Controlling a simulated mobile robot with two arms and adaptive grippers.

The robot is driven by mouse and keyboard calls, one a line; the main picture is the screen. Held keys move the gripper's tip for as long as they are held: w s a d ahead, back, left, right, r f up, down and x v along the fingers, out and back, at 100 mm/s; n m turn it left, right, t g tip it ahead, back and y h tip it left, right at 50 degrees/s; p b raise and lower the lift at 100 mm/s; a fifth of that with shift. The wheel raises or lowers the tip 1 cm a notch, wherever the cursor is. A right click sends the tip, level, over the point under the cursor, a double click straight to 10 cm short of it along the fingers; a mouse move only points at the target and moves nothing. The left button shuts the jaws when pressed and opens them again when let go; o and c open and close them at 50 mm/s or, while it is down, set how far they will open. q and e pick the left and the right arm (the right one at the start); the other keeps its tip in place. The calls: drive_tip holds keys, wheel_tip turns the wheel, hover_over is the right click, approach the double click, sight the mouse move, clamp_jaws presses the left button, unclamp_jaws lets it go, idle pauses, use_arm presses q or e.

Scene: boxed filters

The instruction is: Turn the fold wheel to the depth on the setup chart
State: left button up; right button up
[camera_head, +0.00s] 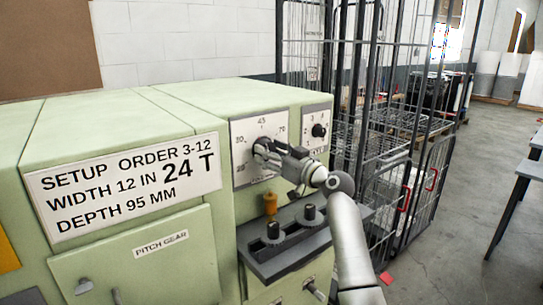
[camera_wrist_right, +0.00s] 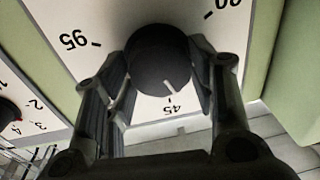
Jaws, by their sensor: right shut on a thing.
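The setup chart (camera_head: 125,183) on the machine's front reads "SETUP ORDER 3-12, WIDTH 12 IN, 24 T, DEPTH 95 MM". A white dial plate (camera_head: 243,132) carries the fold wheel, with 45 at the top and 70 to the right. My right gripper (camera_head: 262,150) is at this wheel and hides much of it. In the right wrist view, the black round fold wheel (camera_wrist_right: 159,58) sits between the fingers of my right gripper (camera_wrist_right: 160,75), which are shut on it. The wheel's white line points at about 45. The 95 mark shows at the upper left there. My left gripper is not in view.
A smaller black knob (camera_head: 319,130) with low numbers is on a plate to the right. Below are a grey shelf (camera_head: 290,245) with black knobs, an amber piece (camera_head: 270,203) and a "PITCH GEAR" door (camera_head: 140,265). A wire cage cart (camera_head: 400,180) stands close on the right.

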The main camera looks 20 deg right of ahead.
drive_tip(key=shift+s+a+f+m+h+p, duration=0.1)
drive_tip(key=shift+m+h+p, duration=0.4)
drive_tip(key=shift+m+p, duration=3.75)
drive_tip(key=shift+w+a+r+m+h+p, duration=0.1)
drive_tip(key=shift+m+h+p, duration=0.4)
drive_tip(key=shift+m+p, duration=3.75)
drive_tip(key=shift+s+f+m+h+p, duration=0.1)
drive_tip(key=shift+m+h+p, duration=0.4)
drive_tip(key=shift+m+p, duration=3.75)
drive_tip(key=m+b, duration=0.4)
drive_tip(key=shift+m, duration=0.25)
drive_tip(key=o, duration=0.9)
drive_tip(key=shift+o, duration=0.7)
